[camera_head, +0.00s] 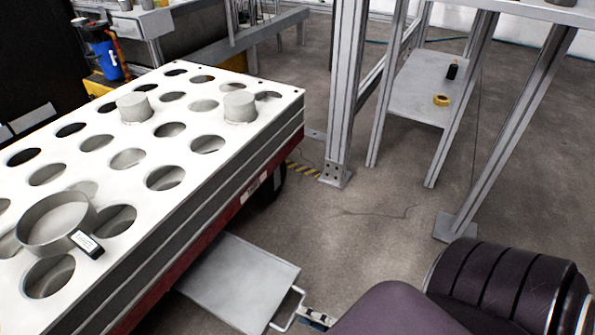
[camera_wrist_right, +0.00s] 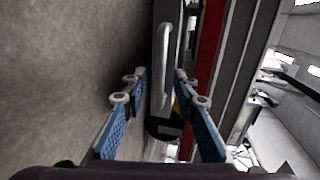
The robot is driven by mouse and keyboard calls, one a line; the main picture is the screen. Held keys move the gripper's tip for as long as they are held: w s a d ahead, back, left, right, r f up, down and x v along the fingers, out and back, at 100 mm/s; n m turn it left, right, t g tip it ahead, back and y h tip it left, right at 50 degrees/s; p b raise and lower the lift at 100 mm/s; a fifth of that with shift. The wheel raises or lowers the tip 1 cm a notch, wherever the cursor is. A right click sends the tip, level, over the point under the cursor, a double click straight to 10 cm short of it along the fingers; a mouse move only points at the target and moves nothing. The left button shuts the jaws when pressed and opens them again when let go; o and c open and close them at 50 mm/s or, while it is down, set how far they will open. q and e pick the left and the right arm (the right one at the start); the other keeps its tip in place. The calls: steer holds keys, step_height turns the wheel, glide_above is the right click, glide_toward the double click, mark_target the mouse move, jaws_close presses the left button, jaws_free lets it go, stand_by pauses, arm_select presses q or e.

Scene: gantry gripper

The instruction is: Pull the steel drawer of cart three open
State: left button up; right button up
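The steel drawer (camera_head: 238,283) is a flat grey tray that sticks out from under the cart's right side in the head view. Its bar handle (camera_head: 288,312) is at its lower right. The handle also shows in the wrist view (camera_wrist_right: 163,65), upright in the picture. My right gripper (camera_head: 316,318) is at the handle, mostly hidden behind my arm. In the wrist view its blue-padded fingers (camera_wrist_right: 160,115) are apart, with the handle in line with the gap between them; I see no finger pressed on it. My left gripper is not in view.
The cart (camera_head: 215,175) has a white top with round holes, metal cups and a red lower rail. A steel frame post (camera_head: 346,95) with a foot plate stands behind the drawer. A shelf (camera_head: 415,88) holds yellow tape. Floor (camera_head: 375,225) right of the drawer is clear.

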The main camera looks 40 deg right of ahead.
steer(key=v, duration=0.8)
stand_by(0.4)
